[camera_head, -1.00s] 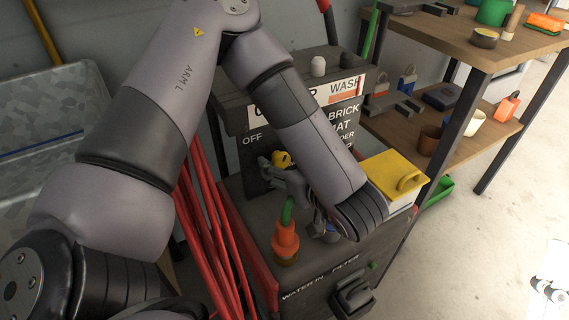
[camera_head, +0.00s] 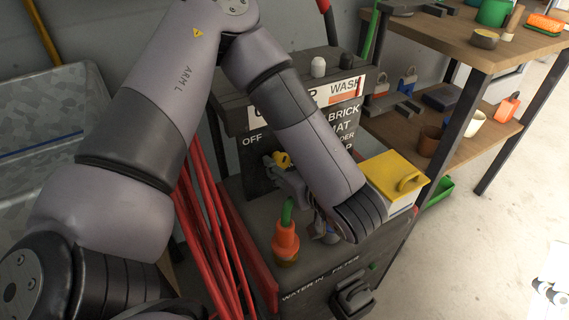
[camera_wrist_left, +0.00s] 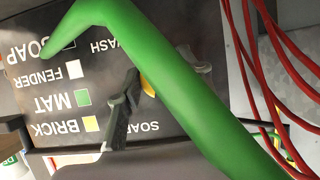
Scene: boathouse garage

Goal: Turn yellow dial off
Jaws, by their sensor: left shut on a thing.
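The yellow dial (camera_head: 282,159) is on the dark upright front panel of the wash machine, to the right of the printed word OFF. My left gripper (camera_head: 284,166) reaches it from the front and is shut on it. In the left wrist view, only a small yellow piece of the dial (camera_wrist_left: 147,87) shows between the grey fingers, behind a green hose. The labels SOAP, FENDER, MAT and BRICK with coloured squares are beside it. The dial's exact pointing direction is hidden by my gripper and the hose. My right gripper is not in view.
The green hose (camera_wrist_left: 185,95) with an orange connector (camera_head: 286,241) rises from the machine top close to my left wrist. A yellow-lidded box (camera_head: 393,176) stands right of my forearm. Red hoses (camera_head: 207,240) hang left. A wooden shelf (camera_head: 470,50) is at right.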

